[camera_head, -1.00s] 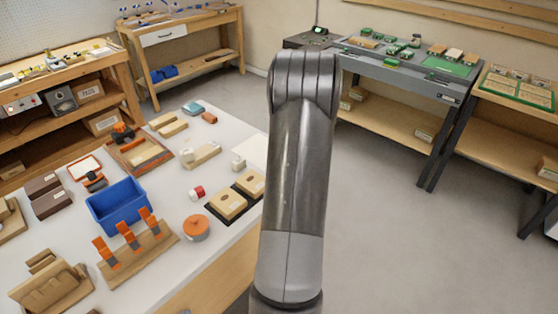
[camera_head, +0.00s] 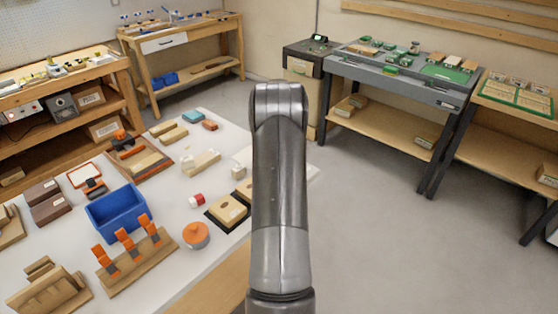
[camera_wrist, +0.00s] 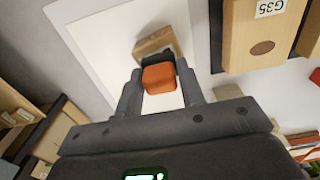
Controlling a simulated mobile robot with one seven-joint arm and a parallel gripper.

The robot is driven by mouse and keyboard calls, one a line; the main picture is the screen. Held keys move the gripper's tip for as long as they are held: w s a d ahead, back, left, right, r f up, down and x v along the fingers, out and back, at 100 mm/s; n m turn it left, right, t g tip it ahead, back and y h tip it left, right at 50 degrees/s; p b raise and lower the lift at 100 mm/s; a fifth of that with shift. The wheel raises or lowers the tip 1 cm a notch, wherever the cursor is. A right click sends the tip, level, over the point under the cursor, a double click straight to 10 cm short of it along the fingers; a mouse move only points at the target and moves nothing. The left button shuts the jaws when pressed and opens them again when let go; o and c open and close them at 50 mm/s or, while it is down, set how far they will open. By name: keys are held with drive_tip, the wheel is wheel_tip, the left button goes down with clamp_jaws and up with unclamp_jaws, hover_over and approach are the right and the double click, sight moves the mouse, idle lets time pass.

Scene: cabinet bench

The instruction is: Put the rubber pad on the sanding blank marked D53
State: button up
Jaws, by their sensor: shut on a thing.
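My gripper (camera_wrist: 160,88) is shut on a small orange-red block (camera_wrist: 158,78), probably the rubber pad, in the wrist view. A dark piece shows just beyond it. A light wooden block (camera_wrist: 152,41) lies beyond the fingertips on a white surface; I cannot tell the gap. A sanding blank marked G35 (camera_wrist: 250,40) with a brown round spot sits on a dark tray to the right. Part of another blank (camera_wrist: 311,35) shows at the right edge, its mark out of view. In the head view my gripper is hidden, and two blanks (camera_head: 227,209) show, partly behind my arm.
The white bench (camera_head: 180,270) holds a blue bin (camera_head: 115,211), a rack with orange clamps (camera_head: 138,262), an orange round piece (camera_head: 196,235), a red-and-white piece (camera_head: 196,201) and several wooden blocks. Other benches stand along the walls. The floor to the right is open.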

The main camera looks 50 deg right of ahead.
drive_tip(key=shift+f, duration=0.25)
drive_tip(key=shift+f, duration=0.1)
drive_tip(key=o, duration=1)
